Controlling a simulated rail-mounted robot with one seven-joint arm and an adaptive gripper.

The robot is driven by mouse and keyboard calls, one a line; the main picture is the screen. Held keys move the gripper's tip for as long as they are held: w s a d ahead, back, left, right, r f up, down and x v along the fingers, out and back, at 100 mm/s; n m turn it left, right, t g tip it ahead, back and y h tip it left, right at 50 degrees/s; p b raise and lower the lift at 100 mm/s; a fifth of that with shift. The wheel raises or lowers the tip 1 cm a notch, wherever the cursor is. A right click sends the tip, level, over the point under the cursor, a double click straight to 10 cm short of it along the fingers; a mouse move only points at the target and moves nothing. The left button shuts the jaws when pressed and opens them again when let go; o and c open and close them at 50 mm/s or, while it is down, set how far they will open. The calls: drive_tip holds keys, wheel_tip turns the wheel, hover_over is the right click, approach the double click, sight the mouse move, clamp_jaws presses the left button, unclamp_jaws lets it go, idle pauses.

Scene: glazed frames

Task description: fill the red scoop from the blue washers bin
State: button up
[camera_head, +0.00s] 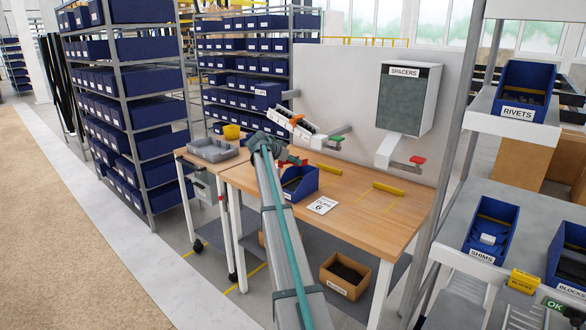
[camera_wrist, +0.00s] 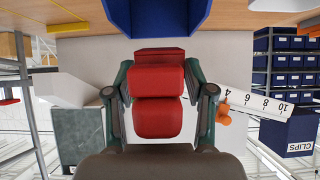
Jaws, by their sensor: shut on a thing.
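My gripper (camera_wrist: 158,88) is shut on the red scoop (camera_wrist: 158,82), with one finger on each side of it in the wrist view. In the head view only a little of the red scoop (camera_head: 291,159) shows past my arm, above the worktable (camera_head: 370,215). A blue bin (camera_head: 300,184) stands open on the table, just below and in front of the scoop. Its label and contents are not clear in the head view. Part of a blue bin (camera_wrist: 157,15) also shows at the top of the wrist view, beyond the scoop. The inside of the scoop cannot be seen.
A white card (camera_head: 322,205) lies right of the bin. A grey SPACERS box (camera_head: 408,97) and a white sloped chute (camera_head: 308,128) stand at the back panel. The table's right half is mostly clear.

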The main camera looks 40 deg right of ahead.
drive_tip(key=shift+s+a+r+h+b, duration=0.1)
drive_tip(key=shift+a+r+h+b, duration=0.25)
drive_tip(key=shift+r+b, duration=0.45)
drive_tip(key=shift+s+a+r+h+b, duration=0.1)
drive_tip(key=shift+a+r+h+b, duration=0.25)
drive_tip(key=shift+r, duration=0.75)
drive_tip(key=shift+a+r+h+b, duration=0.25)
drive_tip(key=shift+r+h+b, duration=0.15)
drive_tip(key=shift+r+b, duration=0.4)
drive_tip(key=shift+r, duration=0.15)
